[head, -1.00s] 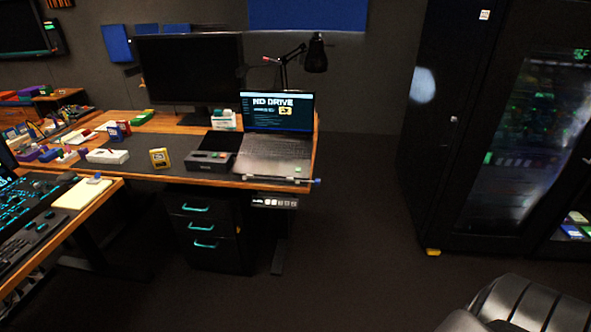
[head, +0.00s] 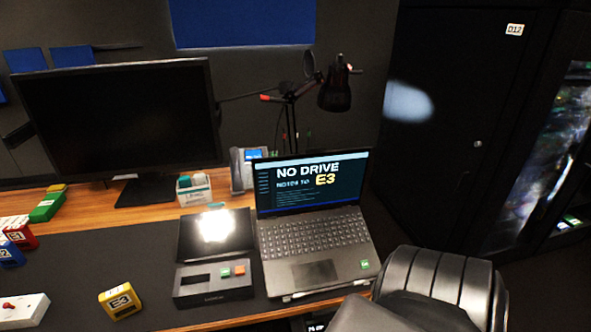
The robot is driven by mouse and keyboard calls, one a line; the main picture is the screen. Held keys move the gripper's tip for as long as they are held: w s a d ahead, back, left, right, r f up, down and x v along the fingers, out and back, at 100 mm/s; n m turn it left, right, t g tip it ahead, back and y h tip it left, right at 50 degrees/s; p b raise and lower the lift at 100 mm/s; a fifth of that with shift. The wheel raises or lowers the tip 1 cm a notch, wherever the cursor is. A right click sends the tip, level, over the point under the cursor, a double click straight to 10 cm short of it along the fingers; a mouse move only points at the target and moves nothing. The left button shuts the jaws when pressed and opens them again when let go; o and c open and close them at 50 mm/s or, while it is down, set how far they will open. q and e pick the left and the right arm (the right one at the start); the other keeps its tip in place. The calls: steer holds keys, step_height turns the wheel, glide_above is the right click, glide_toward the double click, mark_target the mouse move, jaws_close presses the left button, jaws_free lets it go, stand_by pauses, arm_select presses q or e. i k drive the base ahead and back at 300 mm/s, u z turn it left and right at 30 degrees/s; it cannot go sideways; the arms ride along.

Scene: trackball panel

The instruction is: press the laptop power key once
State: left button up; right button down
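The laptop (head: 314,240) stands open on the right end of the desk. Its screen (head: 312,185) is lit and reads "NO DRIVE" with "E3" in yellow. Its dark keyboard (head: 313,232) faces me, with a touchpad below and a small green sticker (head: 364,264) at the lower right of the palm rest. The power key is too small to tell from the other keys. Neither gripper is in view.
A dark device with small orange and green buttons (head: 213,284) sits left of the laptop, below a pad with a bright glare (head: 213,232). A yellow E3 block (head: 120,301) lies on the mat. A monitor (head: 118,120) and a lamp (head: 335,93) stand behind. A cabinet (head: 450,120) is right.

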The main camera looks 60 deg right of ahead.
mark_target(364, 265)
steer(key=i, duration=0.85)
steer(key=z, duration=2.7)
